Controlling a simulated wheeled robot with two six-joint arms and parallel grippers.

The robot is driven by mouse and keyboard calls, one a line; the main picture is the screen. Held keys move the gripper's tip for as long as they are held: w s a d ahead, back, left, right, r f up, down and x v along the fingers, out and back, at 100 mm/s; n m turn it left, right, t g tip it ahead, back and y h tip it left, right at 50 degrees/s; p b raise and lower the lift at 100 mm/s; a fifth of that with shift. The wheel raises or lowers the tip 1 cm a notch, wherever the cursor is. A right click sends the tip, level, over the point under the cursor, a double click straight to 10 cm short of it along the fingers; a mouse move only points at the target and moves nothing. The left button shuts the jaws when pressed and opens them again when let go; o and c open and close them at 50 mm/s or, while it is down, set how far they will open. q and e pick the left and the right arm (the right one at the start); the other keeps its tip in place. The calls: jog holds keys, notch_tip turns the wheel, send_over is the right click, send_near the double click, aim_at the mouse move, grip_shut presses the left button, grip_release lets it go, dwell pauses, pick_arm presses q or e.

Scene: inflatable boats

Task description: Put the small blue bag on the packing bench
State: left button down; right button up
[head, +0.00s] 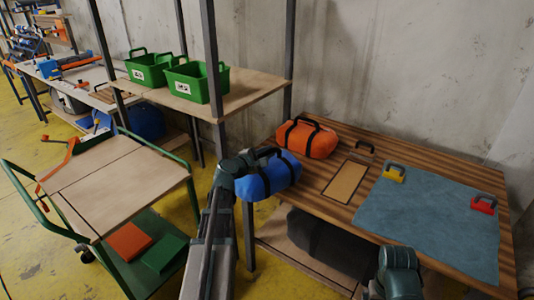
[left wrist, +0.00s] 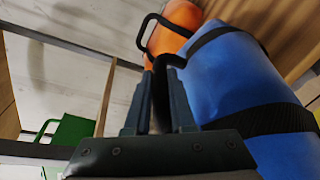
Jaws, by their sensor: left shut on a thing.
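The small blue bag (head: 268,180) with black straps is at the left end of the wooden packing bench (head: 330,212). I cannot tell whether it touches the bench top. My left gripper (head: 250,160) is shut on its black handle. In the left wrist view the fingers (left wrist: 158,105) close around the handle, and the blue bag (left wrist: 235,80) fills the right side. My right arm shows at the bench's front edge, its gripper out of sight.
An orange bag (head: 307,138) stands on the bench behind the blue one. A tan board (head: 345,182) and a blue-grey mat (head: 430,215) with yellow (head: 394,172) and red (head: 483,204) handled pieces lie to the right. A dark bag (head: 325,240) is on the lower shelf. A green cart (head: 115,180) stands left.

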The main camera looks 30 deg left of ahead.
pick_arm(q)
jog(key=shift+f, duration=0.45)
jog(key=shift+r, duration=0.1)
jog(key=c, duration=0.8)
grip_release()
jog(key=shift+o, duration=0.2)
notch_tip(320, 180, up, 3)
jog(key=p, duration=0.2)
send_over(247, 179)
jog(key=shift+d+f, duration=0.1)
jog(key=shift+f, duration=0.1)
